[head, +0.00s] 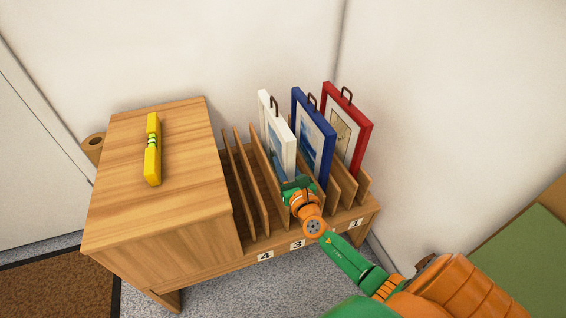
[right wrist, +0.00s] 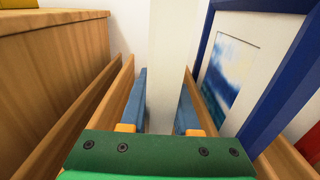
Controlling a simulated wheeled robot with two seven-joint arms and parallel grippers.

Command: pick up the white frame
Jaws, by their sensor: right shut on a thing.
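The white frame (head: 273,118) stands upright in a slot of the wooden rack, with a dark hanging loop at its top and a blue picture in it. My right gripper (head: 291,184) reaches in low from the front and is shut on the white frame. In the right wrist view, the blue fingers of this gripper (right wrist: 161,105) are on either side of the frame's white edge (right wrist: 168,65). The frame's lower part is hidden by the gripper. My left gripper is not in view.
A blue frame (head: 327,130) and a red frame (head: 363,131) stand to the right, the blue one close by. Thin wooden dividers (head: 247,190) and empty slots lie to the left. A yellow level (head: 152,150) lies on the cabinet top (head: 190,130). White walls stand behind.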

